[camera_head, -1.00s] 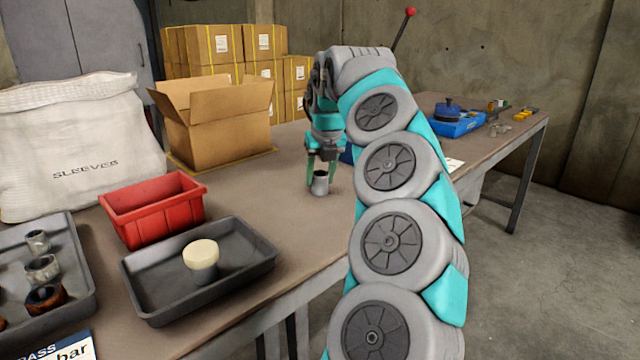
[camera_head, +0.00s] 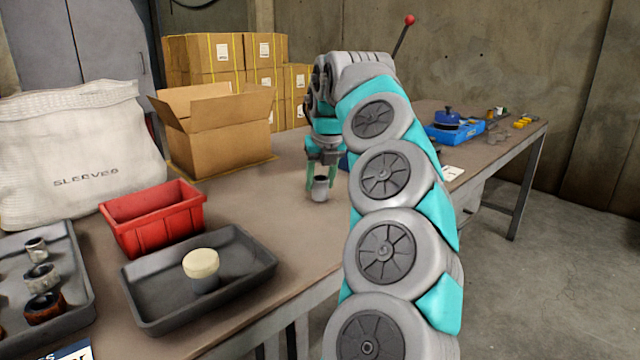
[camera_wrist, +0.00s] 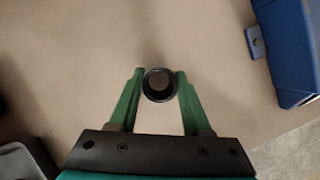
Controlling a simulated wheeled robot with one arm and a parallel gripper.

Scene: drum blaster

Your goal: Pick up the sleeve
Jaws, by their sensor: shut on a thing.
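The sleeve (camera_head: 320,189) is a small grey metal cylinder with an open top, upright on or just above the workbench in the head view; I cannot tell whether it touches the bench. My gripper (camera_head: 320,178) points down over it, shut on it with one finger on each side. In the wrist view the sleeve (camera_wrist: 159,84) shows end-on as a dark ring between the two green fingertips of my gripper (camera_wrist: 160,82).
The workbench (camera_head: 285,215) holds a red bin (camera_head: 155,222), a dark tray (camera_head: 150,312) with a cream-topped piece, an open cardboard box (camera_head: 225,140) and a white sack (camera_head: 80,150). Another tray (camera_head: 85,270) holds several sleeves. A blue thing (camera_wrist: 285,50) lies right of my gripper.

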